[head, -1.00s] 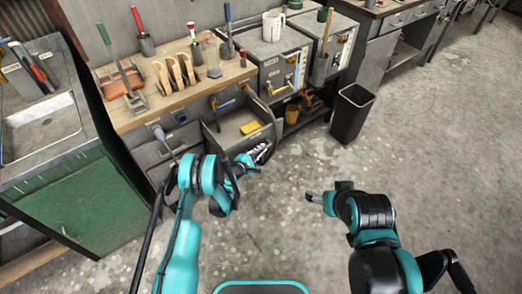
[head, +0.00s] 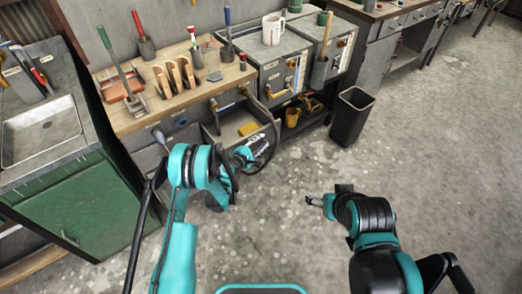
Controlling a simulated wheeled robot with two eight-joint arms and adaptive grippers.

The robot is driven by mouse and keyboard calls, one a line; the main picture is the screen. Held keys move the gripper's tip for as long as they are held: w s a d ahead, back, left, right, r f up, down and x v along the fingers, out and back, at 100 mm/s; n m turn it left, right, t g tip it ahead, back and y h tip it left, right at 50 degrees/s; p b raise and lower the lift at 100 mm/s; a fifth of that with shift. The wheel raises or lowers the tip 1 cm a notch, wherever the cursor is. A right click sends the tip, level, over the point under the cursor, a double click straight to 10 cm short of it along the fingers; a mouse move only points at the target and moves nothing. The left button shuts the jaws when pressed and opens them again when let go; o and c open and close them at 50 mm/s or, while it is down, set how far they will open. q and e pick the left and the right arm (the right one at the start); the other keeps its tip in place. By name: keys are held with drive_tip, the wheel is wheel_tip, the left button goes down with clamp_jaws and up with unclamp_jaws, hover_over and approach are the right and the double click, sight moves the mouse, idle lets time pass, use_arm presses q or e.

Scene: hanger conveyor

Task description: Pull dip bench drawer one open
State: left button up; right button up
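A grey drawer (head: 228,133) under the wooden-topped bench (head: 150,118) stands pulled out, with a yellow block (head: 249,129) inside. I cannot read a number on it. My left gripper (head: 263,151) is at the drawer's front right corner and hides part of its front. Its fingers are dark and blurred against the drawer, so I cannot tell whether they touch it or are closed. My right gripper (head: 313,201) is over bare floor, away from the bench. Its fingertips are too small to judge.
Grey cabinets (head: 276,88) stand right of the drawer, with a black bin (head: 351,117) beyond. A green cabinet with a sink (head: 45,130) is at the left. Tools and wooden pieces (head: 172,77) stand on the bench. The floor in front is clear.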

use_arm(q)
drive_tip(key=shift+r, duration=1.55)
drive_tip(key=s+a+r+m+g+y, duration=0.25)
drive_tip(key=s+r+m, duration=0.3)
drive_tip(key=r, duration=0.45)
drive_tip(key=s+a+r+m+g+y, duration=0.1)
drive_tip(key=s+a+r+m, duration=0.25)
drive_tip(key=s+r, duration=0.45)
drive_tip(key=s+a+r+m+y, duration=0.1)
drive_tip(key=s+a+m, duration=0.2)
drive_tip(key=s, duration=0.5)
drive_tip(key=s+a+m+g+y, duration=0.1)
drive_tip(key=s+a+m+y, duration=0.1)
drive_tip(key=s+a, duration=0.3)
drive_tip(key=s+a+r+m+g+y, duration=0.1)
drive_tip(key=s+a+m+y, duration=0.1)
drive_tip(key=s, duration=1.1)
drive_tip(key=shift+s+a+r+m, duration=0.25)
drive_tip(key=shift+a+r+m, duration=0.1)
drive_tip(key=shift+a+m, duration=0.55)
